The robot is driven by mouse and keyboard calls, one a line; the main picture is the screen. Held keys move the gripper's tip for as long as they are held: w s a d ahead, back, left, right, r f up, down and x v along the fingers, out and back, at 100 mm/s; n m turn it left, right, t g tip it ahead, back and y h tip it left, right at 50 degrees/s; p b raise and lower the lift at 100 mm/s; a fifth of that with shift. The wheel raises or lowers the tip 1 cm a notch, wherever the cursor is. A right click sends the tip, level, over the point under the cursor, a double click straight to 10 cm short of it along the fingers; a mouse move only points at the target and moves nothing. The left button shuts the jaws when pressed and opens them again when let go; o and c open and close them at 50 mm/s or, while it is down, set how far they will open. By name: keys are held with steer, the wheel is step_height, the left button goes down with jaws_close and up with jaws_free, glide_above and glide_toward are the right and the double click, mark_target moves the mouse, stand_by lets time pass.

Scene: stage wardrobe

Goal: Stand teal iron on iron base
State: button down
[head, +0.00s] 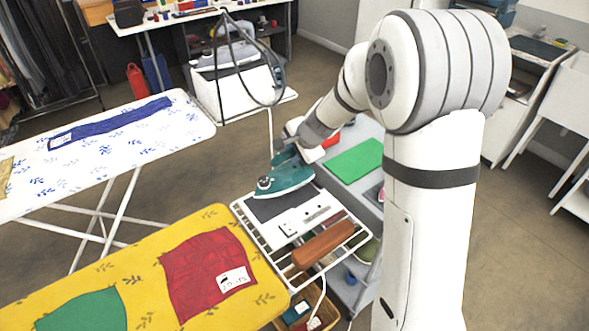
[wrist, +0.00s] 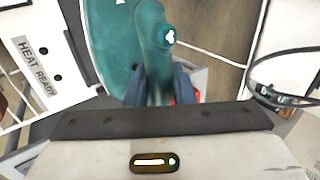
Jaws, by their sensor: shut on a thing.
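The teal iron (head: 285,177) is in my gripper (head: 284,150), over the far end of the white wire rack at the end of the yellow ironing board. Its dark grey pad, seemingly the iron base (head: 277,206), lies right under or beside the iron. I cannot tell whether the iron touches it. In the wrist view the teal handle (wrist: 152,60) sits between my gripper's jaws (wrist: 160,88), with the teal body at left. A "HEAT READY" label (wrist: 35,65) shows at the left. The underside of the iron is hidden.
A brown wooden block (head: 323,243) lies on the rack's near part. A red cloth (head: 212,275) lies on the yellow board (head: 140,265). A grey cart with a green sheet (head: 354,160) stands behind right. A dark cable loop (head: 240,65) hangs behind the iron.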

mark_target(291, 166)
steer(key=shift+f+b, duration=0.75)
steer(key=shift+f, duration=1.35)
steer(key=shift+f, duration=0.2)
steer(key=c, duration=1.2)
jaws_free()
steer(key=shift+c, duration=0.2)
steer(key=shift+r, duration=0.1)
